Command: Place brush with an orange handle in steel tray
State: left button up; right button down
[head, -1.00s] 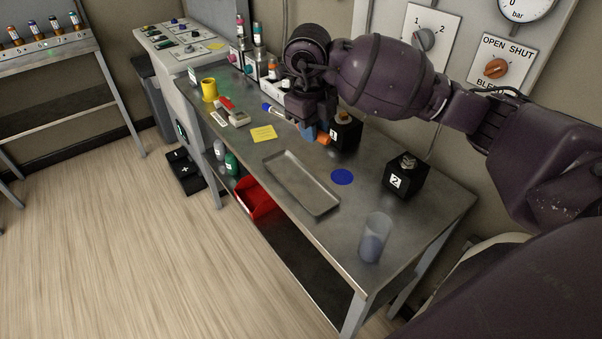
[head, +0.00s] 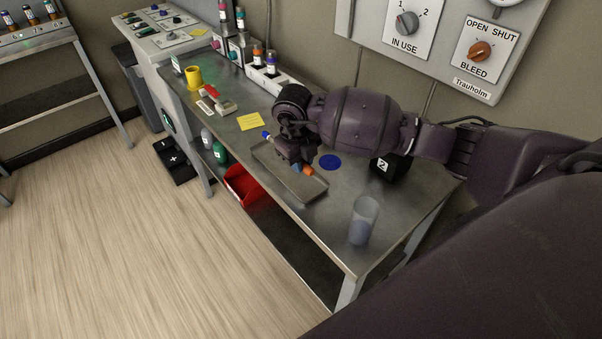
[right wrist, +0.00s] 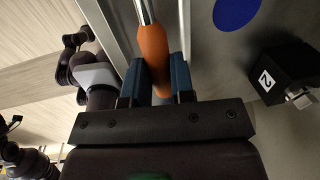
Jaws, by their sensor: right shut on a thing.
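The brush has an orange handle (head: 308,169), a pale metal neck and a blue tip (head: 266,134). My right gripper (head: 298,166) is shut on the handle. In the right wrist view, the orange handle (right wrist: 154,55) lies between the two blue fingers (right wrist: 160,80). The brush is over the steel tray (head: 316,191), a shallow long tray on the metal bench. I cannot tell whether the brush touches the tray. My gripper hides part of the brush and the tray's far side. My left gripper does not show.
A blue disc (head: 330,162) lies just right of the tray. A black block marked 2 (head: 383,166) and a clear cup (head: 363,222) stand further right. A yellow note (head: 250,121), a yellow mug (head: 194,77) and bottles are to the left and back.

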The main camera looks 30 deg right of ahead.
aim_at(301, 182)
jog(key=shift+f, duration=2.8)
jog(key=c, duration=1)
grip_release()
jog(key=r, duration=0.4)
jog(key=a+r, duration=0.1)
jog(key=r, duration=0.7)
jog(key=shift+s+a+r+b, duration=0.15)
jog(key=shift+a+b, duration=0.1)
jog(key=shift+b, duration=0.15)
